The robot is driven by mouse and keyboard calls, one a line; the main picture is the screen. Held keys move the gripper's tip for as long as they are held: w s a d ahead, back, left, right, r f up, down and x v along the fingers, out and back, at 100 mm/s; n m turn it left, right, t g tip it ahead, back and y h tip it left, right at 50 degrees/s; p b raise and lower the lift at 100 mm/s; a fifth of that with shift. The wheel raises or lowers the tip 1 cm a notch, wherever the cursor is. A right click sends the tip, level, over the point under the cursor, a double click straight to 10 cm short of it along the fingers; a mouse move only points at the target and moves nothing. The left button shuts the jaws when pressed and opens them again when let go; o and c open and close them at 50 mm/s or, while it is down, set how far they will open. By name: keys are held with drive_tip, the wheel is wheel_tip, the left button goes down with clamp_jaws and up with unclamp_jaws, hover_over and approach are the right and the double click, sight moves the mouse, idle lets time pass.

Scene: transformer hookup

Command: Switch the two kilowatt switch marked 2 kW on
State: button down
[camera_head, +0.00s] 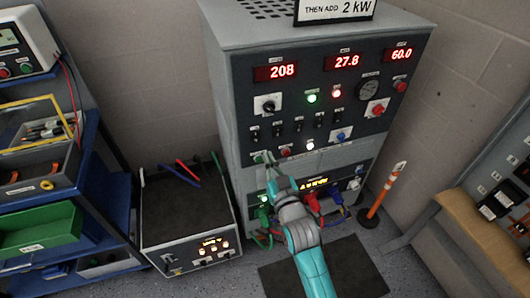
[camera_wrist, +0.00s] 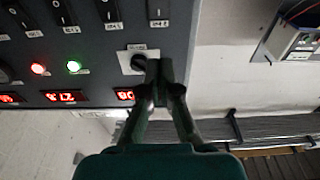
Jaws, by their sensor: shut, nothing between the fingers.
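The grey cabinet's dark front panel (camera_head: 325,88) carries a row of black switches below its red displays. Their labels are too small to read in the head view, so I cannot tell which is marked 2 kW. In the wrist view the panel is upside down, with several I/O switches (camera_wrist: 110,12) along the top edge; their labels are blurred. My gripper (camera_head: 266,157) is at the panel's lower left, below the leftmost switch (camera_head: 254,134). In the wrist view my gripper (camera_wrist: 159,66) is shut and empty, its tips beside the rotary knob (camera_wrist: 134,60) and partly covering it.
A sign (camera_head: 336,9) on the cabinet reads "THEN ADD 2 kW". An orange post (camera_head: 381,195) stands to the right, and a blue shelf (camera_head: 108,200) at the left.

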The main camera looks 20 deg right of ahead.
drive_tip(key=s, duration=0.3)
drive_tip(key=shift+r, duration=0.2)
drive_tip(key=shift+s+f, duration=0.1)
drive_tip(key=shift+s, duration=0.05)
drive_tip(key=s+f+g, duration=0.1)
drive_tip(key=s+f, duration=0.4)
drive_tip(key=s, duration=0.6)
drive_tip(key=s+f+g, duration=0.1)
drive_tip(key=s+f, duration=0.4)
drive_tip(key=s, duration=0.7)
drive_tip(key=s+r+g, duration=0.2)
drive_tip(key=s+r, duration=0.1)
drive_tip(key=s, duration=1.8)
drive_tip(key=shift+g, duration=0.3)
drive_tip(key=shift+r, duration=0.1)
